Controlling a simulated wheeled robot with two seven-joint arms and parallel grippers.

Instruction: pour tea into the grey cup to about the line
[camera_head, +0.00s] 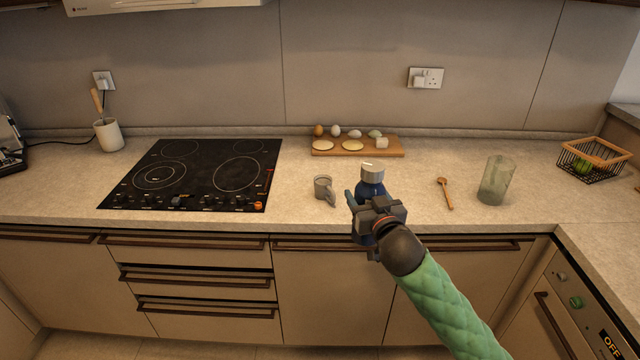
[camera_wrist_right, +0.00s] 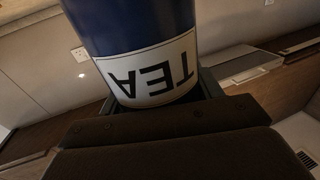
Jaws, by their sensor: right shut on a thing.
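The grey cup (camera_head: 324,189) stands upright on the counter, right of the hob, with its handle toward the lower right. A blue bottle (camera_head: 371,186) with a pale cap-like top is just right of the cup. My right gripper (camera_head: 368,207) is shut on this bottle, and its fingers hide the lower part. In the right wrist view the bottle (camera_wrist_right: 135,30) shows a white label reading TEA, upside down in the picture. The bottle looks roughly upright in the head view; I cannot tell whether it touches the counter. The line on the cup cannot be made out. My left gripper is not in view.
A black hob (camera_head: 200,174) lies left of the cup. A wooden board (camera_head: 395,148) with several food items is behind. A wooden spoon (camera_head: 445,193), a greenish glass (camera_head: 495,181) and a wire basket (camera_head: 593,160) are to the right. Clear counter lies between them.

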